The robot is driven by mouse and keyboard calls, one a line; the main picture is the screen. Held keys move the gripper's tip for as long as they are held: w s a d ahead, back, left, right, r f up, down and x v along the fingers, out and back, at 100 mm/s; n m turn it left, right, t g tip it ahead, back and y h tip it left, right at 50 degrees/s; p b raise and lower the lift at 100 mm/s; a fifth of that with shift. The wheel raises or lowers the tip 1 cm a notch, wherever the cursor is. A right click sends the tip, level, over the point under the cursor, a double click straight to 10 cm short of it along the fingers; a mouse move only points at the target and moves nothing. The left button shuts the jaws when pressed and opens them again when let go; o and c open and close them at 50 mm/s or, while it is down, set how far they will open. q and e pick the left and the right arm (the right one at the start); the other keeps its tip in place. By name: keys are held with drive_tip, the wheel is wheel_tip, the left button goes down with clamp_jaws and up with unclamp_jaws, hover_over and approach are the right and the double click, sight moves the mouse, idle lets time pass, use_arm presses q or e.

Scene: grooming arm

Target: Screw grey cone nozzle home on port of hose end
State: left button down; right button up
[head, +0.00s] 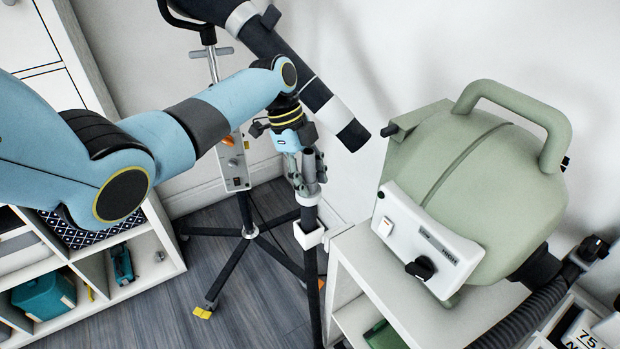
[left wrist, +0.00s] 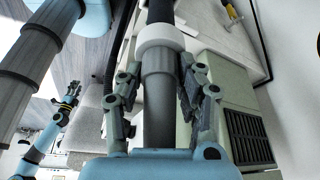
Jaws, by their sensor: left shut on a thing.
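My left gripper (head: 306,180) points down and is shut around the grey nozzle (head: 309,162). In the left wrist view, the grey nozzle (left wrist: 158,95) lies between the two jaws of the left gripper (left wrist: 160,90), its wider part toward the collar. A pale collar (left wrist: 160,40) meets its wide end, with the black hose end (left wrist: 160,10) beyond. In the head view, the dark upright hose end (head: 309,215) is in line below the nozzle. I cannot tell how deep the nozzle sits on the port. A second blue gripper (left wrist: 72,92), seemingly my right, shows small in the wrist view.
A white bracket (head: 309,235) is around the upright. A black-legged stand (head: 247,237) with a control box (head: 235,165) stands behind. A large dark tube with white bands (head: 320,95) hangs close by. The green dryer (head: 470,190) sits on a white shelf unit at right.

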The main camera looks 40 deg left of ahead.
use_arm(q)
drive_tip(key=shift+s+f, duration=0.1)
drive_tip(key=shift+s, duration=0.05)
drive_tip(key=shift+f+m+b, duration=0.1)
drive_tip(key=shift+m+b, duration=0.2)
drive_tip(key=shift+m, duration=0.2)
drive_tip(key=c, duration=1.3)
unclamp_jaws()
drive_tip(key=shift+g, duration=0.3)
drive_tip(key=o, duration=0.5)
drive_tip(key=shift+r, duration=0.2)
